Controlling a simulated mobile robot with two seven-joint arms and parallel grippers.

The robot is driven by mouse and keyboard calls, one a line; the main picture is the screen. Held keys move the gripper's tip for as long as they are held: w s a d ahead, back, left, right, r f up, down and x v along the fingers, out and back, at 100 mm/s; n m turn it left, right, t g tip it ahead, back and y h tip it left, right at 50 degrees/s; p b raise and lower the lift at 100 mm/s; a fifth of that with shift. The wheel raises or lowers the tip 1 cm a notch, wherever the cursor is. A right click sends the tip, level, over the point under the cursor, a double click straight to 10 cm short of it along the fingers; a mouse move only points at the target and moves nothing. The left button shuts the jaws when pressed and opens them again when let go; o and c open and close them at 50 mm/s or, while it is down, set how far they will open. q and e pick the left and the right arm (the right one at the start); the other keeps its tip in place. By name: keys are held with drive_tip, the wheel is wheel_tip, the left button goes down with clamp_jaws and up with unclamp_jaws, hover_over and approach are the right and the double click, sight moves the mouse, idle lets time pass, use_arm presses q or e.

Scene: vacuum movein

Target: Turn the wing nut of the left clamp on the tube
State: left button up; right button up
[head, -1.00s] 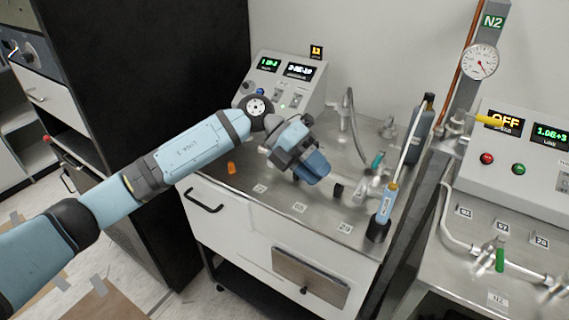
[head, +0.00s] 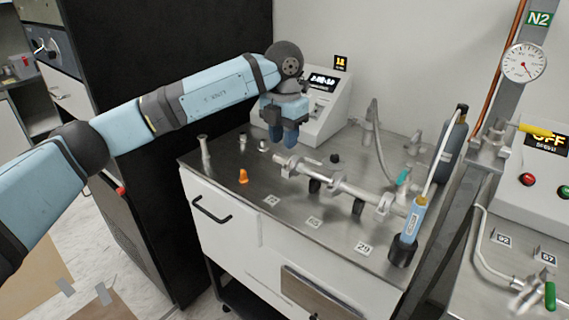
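A metal tube (head: 347,190) lies along the steel bench top on black supports, with metal fittings along it. The fitting at its left end (head: 287,166) looks like the left clamp; its wing nut is too small to make out. My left gripper (head: 283,138) points down, above and just behind that end, apart from it as far as I can see. Its blue fingers are seen nearly edge-on, so their opening is unclear. Nothing shows held in it. My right gripper is out of view.
An orange piece (head: 243,176) and small metal fittings (head: 205,147) stand at the left of the bench. A grey control box (head: 327,110) is behind my gripper. A blue-labelled torch-like tool (head: 412,222) stands upright at the right. The bench's front left is mostly clear.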

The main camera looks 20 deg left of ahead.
sight(284, 165)
use_arm(q)
wheel_tip(284, 165, down, 7)
idle(0.3)
clamp_jaws()
